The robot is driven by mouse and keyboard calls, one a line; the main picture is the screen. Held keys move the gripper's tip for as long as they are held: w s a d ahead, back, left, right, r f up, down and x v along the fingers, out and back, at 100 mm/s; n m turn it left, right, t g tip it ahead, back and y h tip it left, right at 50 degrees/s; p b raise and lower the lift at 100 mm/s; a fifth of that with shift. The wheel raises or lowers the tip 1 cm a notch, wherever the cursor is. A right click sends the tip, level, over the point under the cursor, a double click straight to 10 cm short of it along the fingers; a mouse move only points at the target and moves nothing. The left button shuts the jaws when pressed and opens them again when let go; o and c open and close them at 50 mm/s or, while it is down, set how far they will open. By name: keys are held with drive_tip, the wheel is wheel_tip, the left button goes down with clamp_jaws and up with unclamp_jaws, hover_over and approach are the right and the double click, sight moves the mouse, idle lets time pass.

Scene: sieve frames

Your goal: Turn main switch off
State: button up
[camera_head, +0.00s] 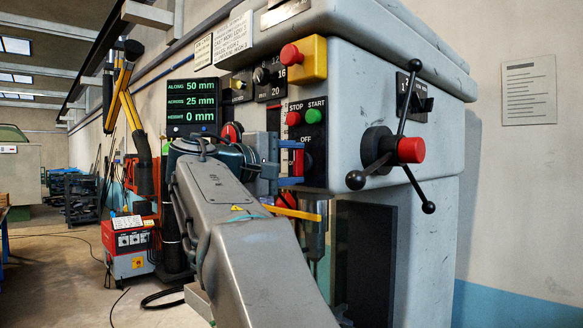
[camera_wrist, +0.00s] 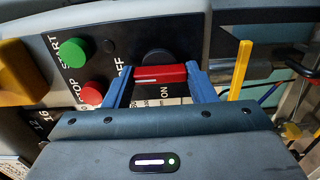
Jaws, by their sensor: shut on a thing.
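The main switch (camera_wrist: 163,73) is a red bar handle on a dark round knob on the black control panel (camera_wrist: 110,20), with OFF and ON labels beside it. In the wrist view a pale line on the handle lies at its left end, on the side of the OFF label. My gripper (camera_wrist: 161,80) is shut on the handle, with one blue finger at each end. In the head view the red handle (camera_head: 298,162) stands upright below OFF, partly hidden by my gripper (camera_head: 289,163). The ON label is hidden there.
The red STOP (camera_head: 294,118) and green START (camera_head: 313,116) buttons sit just above the switch. A yellow strip (camera_wrist: 241,70) is close to one finger. A three-armed lever (camera_head: 390,148) stands out at right, and a yellow box with a red button (camera_head: 303,59) sits above.

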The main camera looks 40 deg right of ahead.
idle(0.4)
drive_tip(key=o, duration=1)
drive_tip(key=a, duration=0.9)
drive_tip(key=s+a, duration=0.1)
drive_tip(key=a, duration=0.4)
drive_tip(key=shift+d, duration=0.1)
